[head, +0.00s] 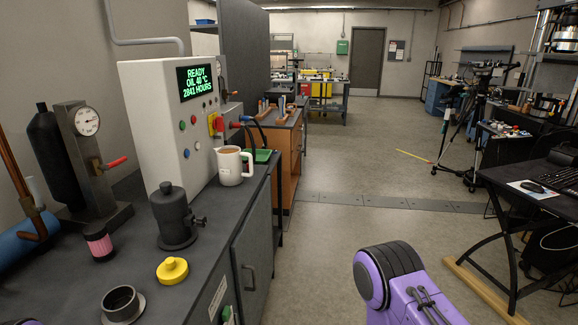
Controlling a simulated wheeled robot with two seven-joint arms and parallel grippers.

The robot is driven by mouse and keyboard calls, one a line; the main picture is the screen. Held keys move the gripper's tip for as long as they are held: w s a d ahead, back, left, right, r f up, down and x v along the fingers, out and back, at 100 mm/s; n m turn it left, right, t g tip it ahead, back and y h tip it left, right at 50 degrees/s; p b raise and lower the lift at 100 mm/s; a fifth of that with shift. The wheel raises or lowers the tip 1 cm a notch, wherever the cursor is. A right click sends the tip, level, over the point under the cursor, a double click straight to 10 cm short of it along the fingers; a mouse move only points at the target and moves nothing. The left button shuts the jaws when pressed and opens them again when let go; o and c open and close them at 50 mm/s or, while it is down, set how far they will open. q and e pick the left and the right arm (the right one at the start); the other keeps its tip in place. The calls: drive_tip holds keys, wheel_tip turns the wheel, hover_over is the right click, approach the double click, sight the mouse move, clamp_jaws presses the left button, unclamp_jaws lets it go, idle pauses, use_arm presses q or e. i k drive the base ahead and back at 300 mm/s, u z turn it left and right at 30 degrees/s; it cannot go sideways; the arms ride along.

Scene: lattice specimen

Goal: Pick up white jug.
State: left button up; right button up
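The white jug (230,167) stands upright on the dark bench top, close to the bench's right edge. It has a brown content at its open top, and its handle faces right. A purple arm link of mine shows at the bottom right, over the floor and well apart from the jug. Neither of my grippers shows in the head view.
A white control box (150,120) with a green display stands behind and left of the jug. A dark canister (175,218), a yellow knob-topped disc (172,270) and a grey ring (122,304) stand nearer. The floor (335,235) right of the bench is clear.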

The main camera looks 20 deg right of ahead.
sight(229, 158)
drive_tip(key=z, duration=1.4)
drive_tip(key=i, duration=1.5)
drive_tip(key=u, duration=1.9)
